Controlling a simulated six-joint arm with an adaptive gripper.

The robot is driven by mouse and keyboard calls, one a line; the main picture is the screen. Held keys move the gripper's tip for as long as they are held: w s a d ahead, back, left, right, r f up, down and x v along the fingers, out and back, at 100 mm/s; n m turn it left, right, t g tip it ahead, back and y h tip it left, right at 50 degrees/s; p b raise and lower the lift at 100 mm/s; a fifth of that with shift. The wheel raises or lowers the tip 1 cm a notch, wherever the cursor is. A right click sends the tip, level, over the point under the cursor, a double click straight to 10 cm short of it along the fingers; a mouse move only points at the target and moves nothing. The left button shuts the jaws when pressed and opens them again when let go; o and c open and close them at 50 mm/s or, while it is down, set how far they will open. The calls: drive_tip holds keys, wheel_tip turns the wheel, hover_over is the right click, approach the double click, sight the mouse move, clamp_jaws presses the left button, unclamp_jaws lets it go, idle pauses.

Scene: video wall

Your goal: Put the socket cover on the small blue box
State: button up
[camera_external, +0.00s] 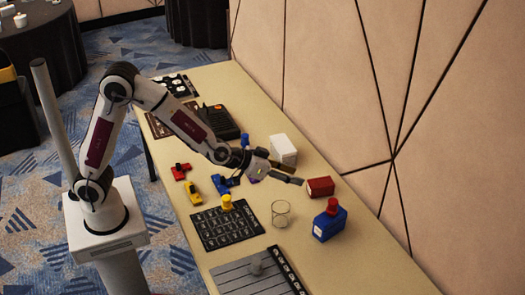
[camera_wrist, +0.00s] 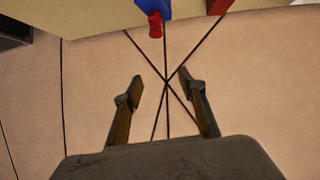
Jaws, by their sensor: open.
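The small blue box (camera_external: 329,225) stands on the right part of the table with a red piece (camera_external: 333,206) on top. In the wrist view the blue box (camera_wrist: 152,9) shows at the top edge with the red piece (camera_wrist: 156,25). I cannot tell which thing is the socket cover; a white block (camera_external: 283,149) stands near the wall. My gripper (camera_external: 299,181) is open and empty above the table, left of a red box (camera_external: 320,187). Its spread fingers (camera_wrist: 161,76) show in the wrist view with wall behind.
A clear glass (camera_external: 281,213) stands left of the blue box. Red, yellow and blue toy pieces lie farther left. A grey board (camera_external: 258,276) lies in front. The panelled wall (camera_external: 440,170) borders the table.

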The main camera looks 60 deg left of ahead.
drive_tip(key=s+a+r+g, duration=0.1)
drive_tip(key=s+a+r, duration=0.35)
drive_tip(key=s, duration=0.35)
drive_tip(key=s+a+r+g, duration=0.2)
drive_tip(key=s+a+r, duration=0.2)
drive_tip(key=s+a, duration=0.25)
drive_tip(key=s+a+f+g+y, duration=0.1)
drive_tip(key=s+a, duration=0.4)
drive_tip(key=s, duration=0.6)
drive_tip(key=s+a+f+g+y, duration=0.1)
drive_tip(key=s+a, duration=0.5)
drive_tip(key=s, duration=0.6)
drive_tip(key=shift+a+g, duration=0.2)
drive_tip(key=shift+g, duration=0.3)
drive_tip(key=shift+f, duration=0.1)
